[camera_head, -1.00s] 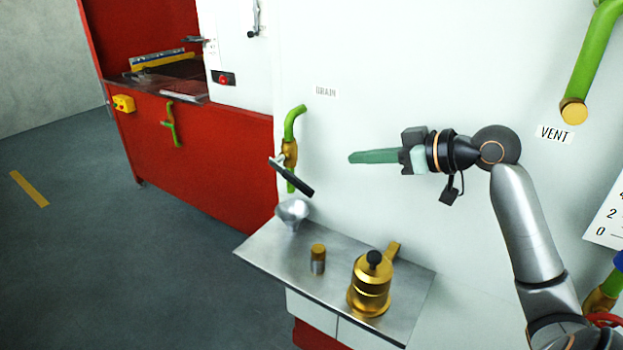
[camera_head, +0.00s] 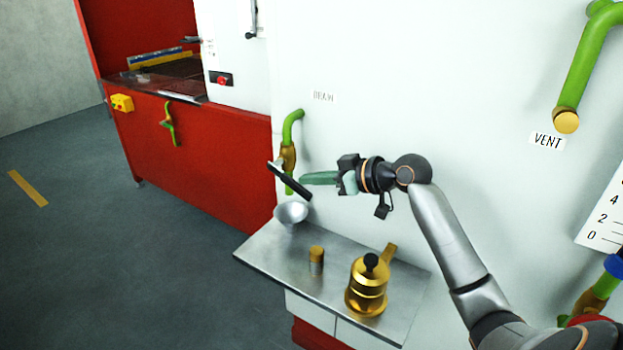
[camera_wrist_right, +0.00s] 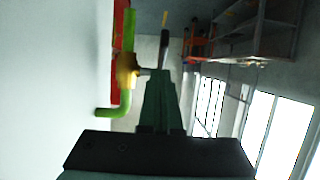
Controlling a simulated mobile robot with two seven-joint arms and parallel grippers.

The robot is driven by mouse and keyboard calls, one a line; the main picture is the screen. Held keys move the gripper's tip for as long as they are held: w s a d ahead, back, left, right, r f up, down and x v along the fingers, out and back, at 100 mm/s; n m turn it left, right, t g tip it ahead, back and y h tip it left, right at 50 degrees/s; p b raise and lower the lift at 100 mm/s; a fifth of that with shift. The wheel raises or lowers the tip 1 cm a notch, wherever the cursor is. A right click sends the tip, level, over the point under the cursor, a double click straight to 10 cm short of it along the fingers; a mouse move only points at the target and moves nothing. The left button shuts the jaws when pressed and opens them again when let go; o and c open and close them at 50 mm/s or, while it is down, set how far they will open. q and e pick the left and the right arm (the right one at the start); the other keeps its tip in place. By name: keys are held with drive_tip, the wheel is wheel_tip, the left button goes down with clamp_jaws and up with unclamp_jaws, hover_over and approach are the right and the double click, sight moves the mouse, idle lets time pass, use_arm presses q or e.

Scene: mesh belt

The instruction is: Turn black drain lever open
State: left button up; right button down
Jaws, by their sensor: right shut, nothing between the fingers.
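The black drain lever (camera_head: 290,181) sits on a brass valve (camera_head: 288,157) on the green drain pipe (camera_head: 293,120), below the DRAIN label. The lever slants down to the right in the head view. My right gripper (camera_head: 304,178) is shut and empty, its green fingers pointing left with the tips close to the lever's lower end. I cannot tell whether they touch. In the right wrist view the shut fingers (camera_wrist_right: 160,85) point toward the lever (camera_wrist_right: 164,50), with the brass valve (camera_wrist_right: 127,70) just left of them. My left gripper is not in view.
A metal shelf (camera_head: 255,252) below holds a silver funnel or bowl (camera_head: 291,213), a small brass-topped cylinder (camera_head: 316,261) and a brass pot (camera_head: 367,287). A green vent pipe (camera_head: 585,70) is at the upper right. The wall between is clear.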

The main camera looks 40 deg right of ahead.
drive_tip(key=shift+w+f, duration=0.1)
drive_tip(key=shift+f, duration=0.25)
